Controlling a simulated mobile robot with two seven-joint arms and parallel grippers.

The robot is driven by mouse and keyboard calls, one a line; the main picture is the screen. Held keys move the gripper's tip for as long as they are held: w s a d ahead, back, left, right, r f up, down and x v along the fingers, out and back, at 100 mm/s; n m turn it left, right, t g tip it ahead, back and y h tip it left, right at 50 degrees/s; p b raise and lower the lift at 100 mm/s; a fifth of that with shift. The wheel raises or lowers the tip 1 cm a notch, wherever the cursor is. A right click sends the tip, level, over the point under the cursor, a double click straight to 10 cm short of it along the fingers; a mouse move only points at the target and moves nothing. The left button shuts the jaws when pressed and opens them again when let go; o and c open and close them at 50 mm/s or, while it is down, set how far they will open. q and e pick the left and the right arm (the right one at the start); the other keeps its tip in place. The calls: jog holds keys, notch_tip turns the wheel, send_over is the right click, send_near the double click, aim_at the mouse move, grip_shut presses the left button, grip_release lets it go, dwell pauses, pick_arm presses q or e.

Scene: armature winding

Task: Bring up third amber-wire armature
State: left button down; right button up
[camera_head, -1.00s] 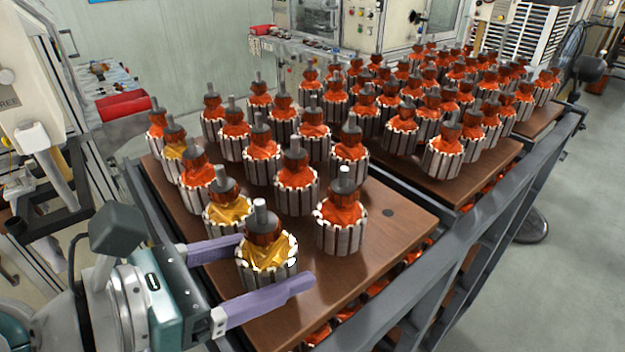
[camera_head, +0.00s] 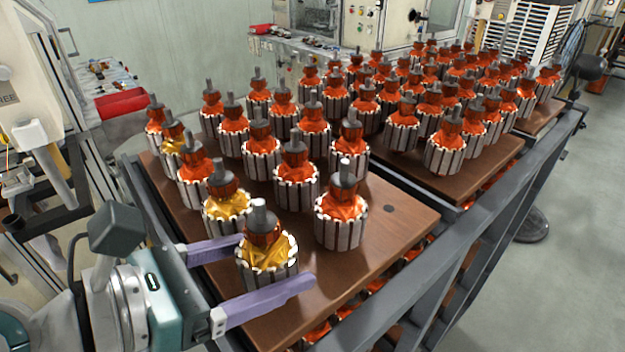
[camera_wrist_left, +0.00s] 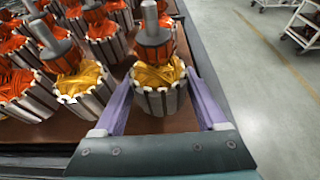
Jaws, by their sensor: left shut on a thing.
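The front amber-wire armature (camera_head: 266,256) has yellow-gold windings, a slotted grey core and a metal shaft. It is upright at the near corner of the brown board (camera_head: 385,247). My left gripper (camera_head: 272,266) is shut on it, with a lilac finger on each side of its core. The wrist view shows the held armature (camera_wrist_left: 158,84) between both fingers. I cannot tell whether its base touches the board. A second amber-wire armature (camera_head: 228,203) stands just behind it, and another (camera_head: 172,142) stands farther back on the left edge. My right gripper is out of view.
Orange-wire armatures stand close by; one (camera_head: 340,215) is just right of the held one. More fill a second board (camera_head: 440,178) behind. A dark metal rack rail (camera_head: 470,240) runs along the right. Bare board lies to the front right.

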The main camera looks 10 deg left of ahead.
pick_arm(q)
grip_release()
jog(key=shift+f, duration=0.1)
jog(key=shift+s+a, duration=0.2)
jog(key=shift+s, duration=0.05)
jog(key=b+v, duration=0.2)
jog(key=v, duration=0.6)
jog(key=shift+s, duration=0.1)
jog(key=shift+s+a+r, duration=0.35)
jog(key=shift+r, duration=0.05)
